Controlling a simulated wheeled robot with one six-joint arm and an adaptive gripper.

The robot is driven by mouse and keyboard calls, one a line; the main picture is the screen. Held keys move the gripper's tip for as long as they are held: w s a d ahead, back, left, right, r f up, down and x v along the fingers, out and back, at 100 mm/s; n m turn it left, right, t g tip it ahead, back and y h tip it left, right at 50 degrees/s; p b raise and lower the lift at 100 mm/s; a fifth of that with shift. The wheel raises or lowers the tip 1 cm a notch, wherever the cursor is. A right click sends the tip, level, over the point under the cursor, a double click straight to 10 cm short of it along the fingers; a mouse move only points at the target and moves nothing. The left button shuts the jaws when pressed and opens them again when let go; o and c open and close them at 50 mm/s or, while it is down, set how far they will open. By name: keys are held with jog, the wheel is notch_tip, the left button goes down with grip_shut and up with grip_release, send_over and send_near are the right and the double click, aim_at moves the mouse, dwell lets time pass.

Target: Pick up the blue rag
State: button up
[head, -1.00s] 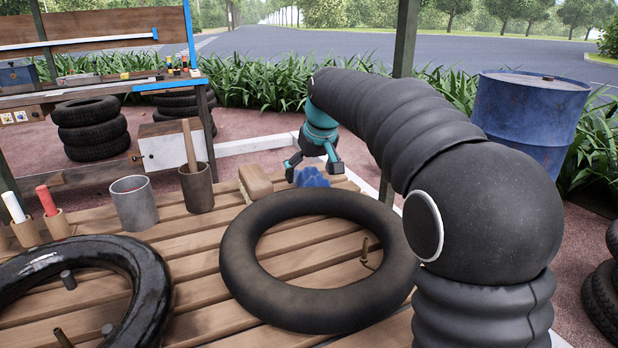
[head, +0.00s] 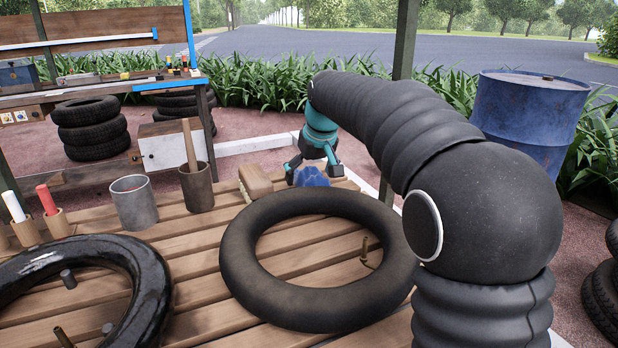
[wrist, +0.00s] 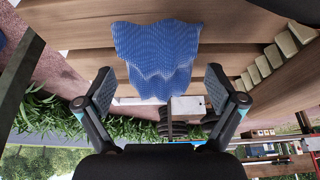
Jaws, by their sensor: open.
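The blue rag (head: 313,176) lies crumpled on the slatted wooden table, behind the inner tube, in the head view. In the wrist view the rag (wrist: 158,58) is spread above and between the fingertips, with a raised fold near its middle. My gripper (head: 314,172) is at the rag, pointing down, with a finger on either side of it. Part of the rag is hidden behind the tube's edge in the head view.
A brown brush or block (head: 256,182) lies just left of the rag. A black inner tube (head: 245,275) lies in front of it. A post (head: 398,90) rises behind right.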

aim_at(308, 168)
jog(key=c, duration=1.2)
jog(key=shift+c, duration=0.2)
jog(key=shift+r, duration=0.85)
notch_tip(308, 168, up, 3)
jog(key=shift+s+d+r, duration=0.15)
jog(key=s+d+r, duration=0.6)
jog(key=s, duration=0.3)
jog(key=shift+d+r+b, duration=0.3)
jog(key=shift+d, duration=0.05)
